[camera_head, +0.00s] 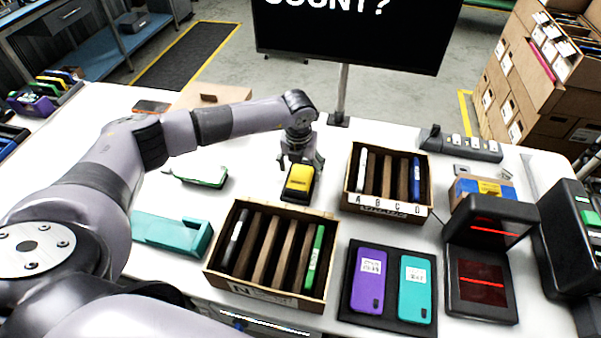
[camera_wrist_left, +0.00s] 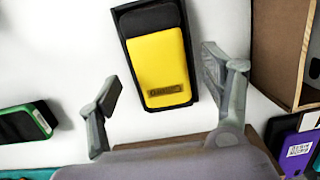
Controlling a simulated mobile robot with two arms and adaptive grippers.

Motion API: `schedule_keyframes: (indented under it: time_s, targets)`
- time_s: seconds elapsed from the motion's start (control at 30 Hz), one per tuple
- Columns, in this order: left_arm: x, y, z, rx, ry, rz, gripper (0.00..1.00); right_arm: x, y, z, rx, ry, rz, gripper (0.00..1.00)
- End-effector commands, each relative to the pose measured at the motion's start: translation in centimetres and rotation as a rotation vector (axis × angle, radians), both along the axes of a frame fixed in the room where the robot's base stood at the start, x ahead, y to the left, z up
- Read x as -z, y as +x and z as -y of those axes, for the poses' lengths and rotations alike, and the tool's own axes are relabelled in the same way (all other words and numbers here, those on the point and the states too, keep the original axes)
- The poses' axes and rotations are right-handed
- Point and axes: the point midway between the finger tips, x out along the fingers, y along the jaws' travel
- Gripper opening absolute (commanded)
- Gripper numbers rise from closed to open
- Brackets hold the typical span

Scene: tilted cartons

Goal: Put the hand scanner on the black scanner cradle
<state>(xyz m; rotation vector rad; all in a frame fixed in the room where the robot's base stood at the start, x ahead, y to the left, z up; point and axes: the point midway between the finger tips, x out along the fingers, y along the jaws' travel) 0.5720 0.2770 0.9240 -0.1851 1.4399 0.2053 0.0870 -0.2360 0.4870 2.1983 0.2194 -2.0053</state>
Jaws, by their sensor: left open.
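The hand scanner (camera_head: 299,178) is yellow with a dark end. It lies on the black scanner cradle (camera_head: 286,196) in the middle of the table, behind the wooden slotted box. In the left wrist view the scanner (camera_wrist_left: 160,70) lies lengthwise inside the dark rim of the cradle (camera_wrist_left: 190,50). My left gripper (camera_head: 301,160) is open just above and behind the scanner. In the left wrist view its two fingers (camera_wrist_left: 160,80) stand apart on either side of the scanner, with gaps and no visible contact. My right gripper is not in view.
A slotted wooden box (camera_head: 222,275) stands in front, and a lettered one (camera_head: 352,202) to the right. A green-edged device (camera_head: 203,176) and teal holder (camera_head: 165,232) lie left. A black tray (camera_head: 346,312) holds purple and teal devices. A monitor post (camera_head: 341,95) rises behind.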

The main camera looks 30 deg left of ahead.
Motion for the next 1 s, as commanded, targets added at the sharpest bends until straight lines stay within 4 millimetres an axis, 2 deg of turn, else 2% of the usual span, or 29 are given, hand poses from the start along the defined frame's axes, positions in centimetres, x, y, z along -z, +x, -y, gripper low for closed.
schedule_keyframes:
  time_s: [0.2,0.4,0.6,0.87,1.0]
  targets:
    - [-4.7,-0.5,0.1,0.001,0.0,0.005,0.73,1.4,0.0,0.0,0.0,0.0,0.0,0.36]
    - [-8.0,-0.9,0.2,0.0,0.002,0.004,0.73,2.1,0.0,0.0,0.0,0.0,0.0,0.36]
    - [-9.4,-1.1,0.2,0.0,0.001,0.001,0.73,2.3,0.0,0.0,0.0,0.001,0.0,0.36]
    - [-9.5,-1.2,0.2,0.0,0.001,0.001,0.73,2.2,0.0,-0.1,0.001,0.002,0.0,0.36]
    - [-10.4,-1.1,0.2,0.0,0.001,0.001,0.73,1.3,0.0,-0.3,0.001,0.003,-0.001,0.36]
